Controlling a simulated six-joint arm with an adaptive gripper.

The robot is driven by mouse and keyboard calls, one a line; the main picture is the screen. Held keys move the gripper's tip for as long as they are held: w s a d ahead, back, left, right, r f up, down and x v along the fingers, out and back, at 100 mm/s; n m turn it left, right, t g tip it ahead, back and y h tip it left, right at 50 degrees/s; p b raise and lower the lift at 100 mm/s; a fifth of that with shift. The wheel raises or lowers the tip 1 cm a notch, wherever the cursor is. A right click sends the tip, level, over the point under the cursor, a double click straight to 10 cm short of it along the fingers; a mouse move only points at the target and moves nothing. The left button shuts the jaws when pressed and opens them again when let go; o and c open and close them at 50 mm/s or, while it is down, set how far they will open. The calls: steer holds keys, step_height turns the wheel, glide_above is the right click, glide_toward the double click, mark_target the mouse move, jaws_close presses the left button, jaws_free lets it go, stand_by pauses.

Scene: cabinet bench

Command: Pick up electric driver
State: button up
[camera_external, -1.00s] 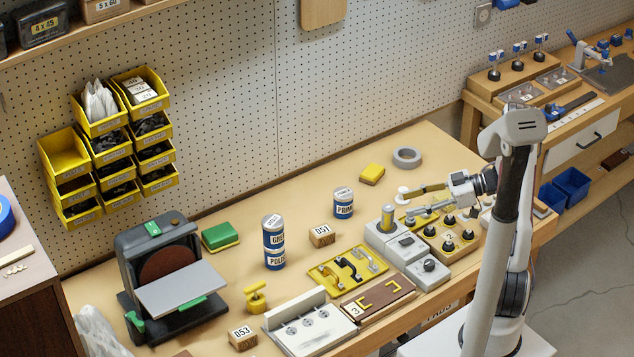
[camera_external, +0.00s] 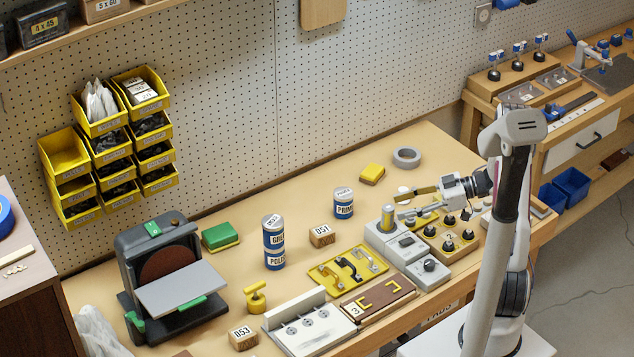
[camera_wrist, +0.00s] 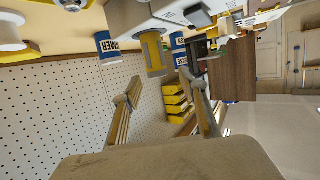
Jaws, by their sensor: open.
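What looks like the electric driver, a short upright cylinder (camera_external: 387,219) with a grey top, stands on a light grey box (camera_external: 384,237) near the bench's front right. In the wrist view a grey-and-yellow cylinder (camera_wrist: 152,52), apparently the same thing, shows beyond and between the fingertips. My gripper (camera_external: 408,202) is open and empty, with its fingers pointing left, just right of the cylinder and about level with its top. In the wrist view the open fingers (camera_wrist: 165,80) are apart with nothing held between them. I cannot tell whether a fingertip touches the cylinder.
A tray of black knobs (camera_external: 447,230) lies below my gripper, and a grey dial box (camera_external: 430,270) in front. A primer can (camera_external: 344,203), a block marked 051 (camera_external: 322,236) and a yellow tray (camera_external: 347,268) stand to the left.

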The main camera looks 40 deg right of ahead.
mark_target(388, 211)
steer(key=shift+w+a+f, duration=1)
steer(key=shift+w+a, duration=0.1)
steer(key=shift+a, duration=0.15)
steer(key=shift+w+a+f, duration=0.2)
steer(key=shift+w+a, duration=0.2)
steer(key=shift+a, duration=0.2)
steer(key=shift+c, duration=0.4)
jaws_close()
